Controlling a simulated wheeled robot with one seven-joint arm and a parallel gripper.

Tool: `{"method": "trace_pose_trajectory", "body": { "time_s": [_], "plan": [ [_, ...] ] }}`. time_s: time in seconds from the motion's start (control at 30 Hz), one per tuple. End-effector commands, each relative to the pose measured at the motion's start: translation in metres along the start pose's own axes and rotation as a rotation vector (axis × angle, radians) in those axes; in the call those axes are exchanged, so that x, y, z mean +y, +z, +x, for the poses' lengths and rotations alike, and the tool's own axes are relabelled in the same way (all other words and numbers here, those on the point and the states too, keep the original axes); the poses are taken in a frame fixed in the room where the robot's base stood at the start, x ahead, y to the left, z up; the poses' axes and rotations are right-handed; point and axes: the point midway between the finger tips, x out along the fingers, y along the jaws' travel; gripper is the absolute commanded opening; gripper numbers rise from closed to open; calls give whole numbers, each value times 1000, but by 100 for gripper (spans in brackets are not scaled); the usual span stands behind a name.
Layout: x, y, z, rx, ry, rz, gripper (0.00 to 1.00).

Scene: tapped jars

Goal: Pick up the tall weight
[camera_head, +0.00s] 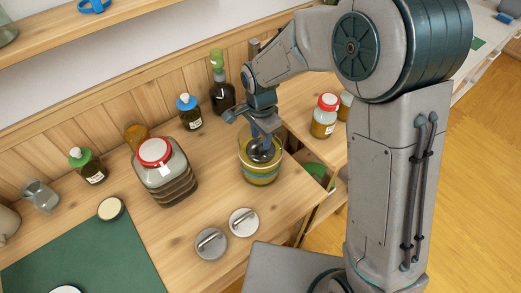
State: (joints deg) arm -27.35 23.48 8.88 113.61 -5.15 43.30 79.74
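My gripper (261,146) points down into the mouth of an open glass jar (260,178) with yellowish contents and blue and green bands. Its dark blue lower part reaches inside the rim, over a dark rounded shape in the jar. I cannot tell whether the fingers are open or shut, or whether they touch that shape. Two round grey metal discs with raised bar handles lie on the table in front of the jar: one disc (244,222) to the right and another disc (210,244) to the left. I cannot tell which thing is the tall weight.
A large red-lidded jar (165,172) stands left of the open jar. Another red-lidded jar (324,117) stands right. A green mat (90,250) lies front left.

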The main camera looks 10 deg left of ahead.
Motion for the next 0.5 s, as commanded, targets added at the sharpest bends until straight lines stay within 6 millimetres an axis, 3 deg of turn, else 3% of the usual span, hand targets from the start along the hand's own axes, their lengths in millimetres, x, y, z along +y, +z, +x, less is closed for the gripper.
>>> {"method": "trace_pose_trajectory", "body": {
  "time_s": [0.2,0.47,0.5],
  "plan": [
    [0,0,23,-1,1,0,37],
    [0,0,26,0,0,0,37],
    [0,0,26,0,0,0,29]
  ]
}}
